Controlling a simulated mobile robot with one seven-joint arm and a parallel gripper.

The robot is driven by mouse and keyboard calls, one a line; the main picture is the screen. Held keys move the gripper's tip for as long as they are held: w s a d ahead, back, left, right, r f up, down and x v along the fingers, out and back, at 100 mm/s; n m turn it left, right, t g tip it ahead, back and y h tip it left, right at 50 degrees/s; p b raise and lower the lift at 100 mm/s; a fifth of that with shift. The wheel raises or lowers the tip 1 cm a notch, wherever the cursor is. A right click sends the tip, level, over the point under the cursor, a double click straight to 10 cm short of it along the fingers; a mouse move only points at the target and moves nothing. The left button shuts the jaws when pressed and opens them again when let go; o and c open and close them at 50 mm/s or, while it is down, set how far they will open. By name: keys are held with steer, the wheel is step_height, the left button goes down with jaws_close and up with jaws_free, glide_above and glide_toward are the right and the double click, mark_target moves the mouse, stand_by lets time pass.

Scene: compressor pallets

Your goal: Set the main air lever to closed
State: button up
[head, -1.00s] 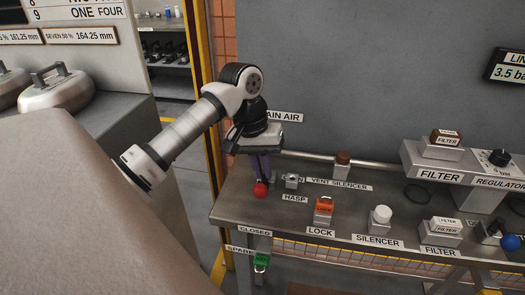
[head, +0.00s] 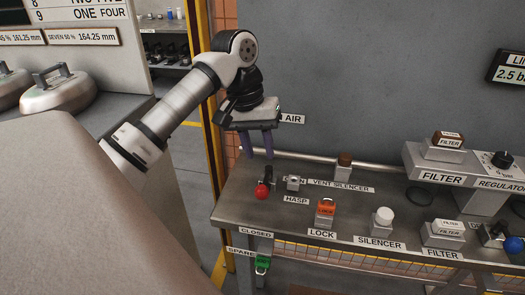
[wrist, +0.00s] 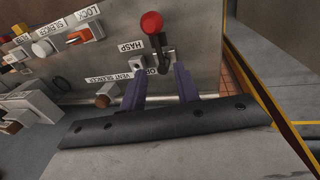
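The main air lever has a red ball knob (head: 262,191) on a dark arm near the bench's left end. The knob points toward the front edge, where the CLOSED label (head: 256,232) is. The partly hidden OPEN label (head: 299,181) is behind it, by the hasp (head: 292,182). My gripper (head: 259,157) is above and behind the knob, its purple fingers pointing down, apart and empty. In the wrist view, the red knob (wrist: 152,23) lies beyond the fingertips of my gripper (wrist: 159,68), with a gap between the fingers. Part of the MAIN AIR sign (head: 291,118) is hidden behind my gripper.
To the right on the bench (head: 232,214) are an orange lock (head: 325,208), a silencer with a white cap (head: 382,217) and filter blocks (head: 442,233). A pipe runs along the back wall. The line display (head: 511,73) reads about 2.5. A yellow post (head: 203,100) stands at left.

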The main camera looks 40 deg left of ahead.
step_height(320, 180, up, 8)
steer(key=a, duration=0.1)
steer(key=shift+s+a+f, duration=0.15)
steer(key=shift+s, duration=0.25)
